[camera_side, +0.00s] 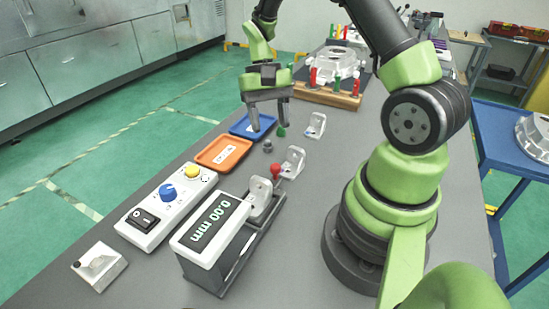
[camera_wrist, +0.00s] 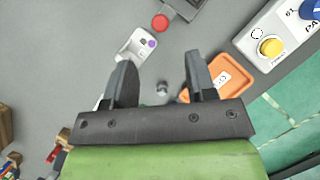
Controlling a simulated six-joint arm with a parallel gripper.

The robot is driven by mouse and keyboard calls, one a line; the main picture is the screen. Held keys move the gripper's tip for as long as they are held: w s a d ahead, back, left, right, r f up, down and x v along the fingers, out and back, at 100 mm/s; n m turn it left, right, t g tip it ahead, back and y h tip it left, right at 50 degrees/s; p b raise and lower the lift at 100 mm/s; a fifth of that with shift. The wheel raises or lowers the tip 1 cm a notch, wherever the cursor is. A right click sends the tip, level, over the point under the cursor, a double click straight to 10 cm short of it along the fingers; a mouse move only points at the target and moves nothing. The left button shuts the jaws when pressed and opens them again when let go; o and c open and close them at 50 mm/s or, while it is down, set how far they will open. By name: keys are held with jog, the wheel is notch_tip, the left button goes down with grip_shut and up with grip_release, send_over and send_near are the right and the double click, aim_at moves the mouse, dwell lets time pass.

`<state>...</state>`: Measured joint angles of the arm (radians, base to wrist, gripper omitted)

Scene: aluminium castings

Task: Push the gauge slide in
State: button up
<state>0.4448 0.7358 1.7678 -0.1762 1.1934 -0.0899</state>
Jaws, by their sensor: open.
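The gauge (camera_side: 212,232) is a box with a lit display reading 0.00 mm, near the front of the bench in the side view. A pale bracket (camera_side: 260,196) sits at its dark slide end. A red knob (camera_side: 275,171) stands just beyond; it also shows at the top of the wrist view (camera_wrist: 162,22), beside a dark edge. My gripper (camera_side: 269,126) is open and empty above the bench, farther back than the knob and apart from it. In the wrist view my gripper (camera_wrist: 158,60) has a small grey part (camera_wrist: 162,89) below, between its fingers.
An orange tray (camera_side: 223,154), a blue tray (camera_side: 252,126) and a control box (camera_side: 168,207) line the left. Loose pale brackets (camera_side: 293,162) (camera_side: 315,125) lie right of the trays. A large casting (camera_side: 335,66) stands behind. A small block (camera_side: 99,266) lies front left.

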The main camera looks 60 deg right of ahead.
aim_at(275, 165)
jog(key=x, duration=0.8)
jog(key=shift+s+a+f, duration=0.1)
jog(key=shift+f, duration=0.1)
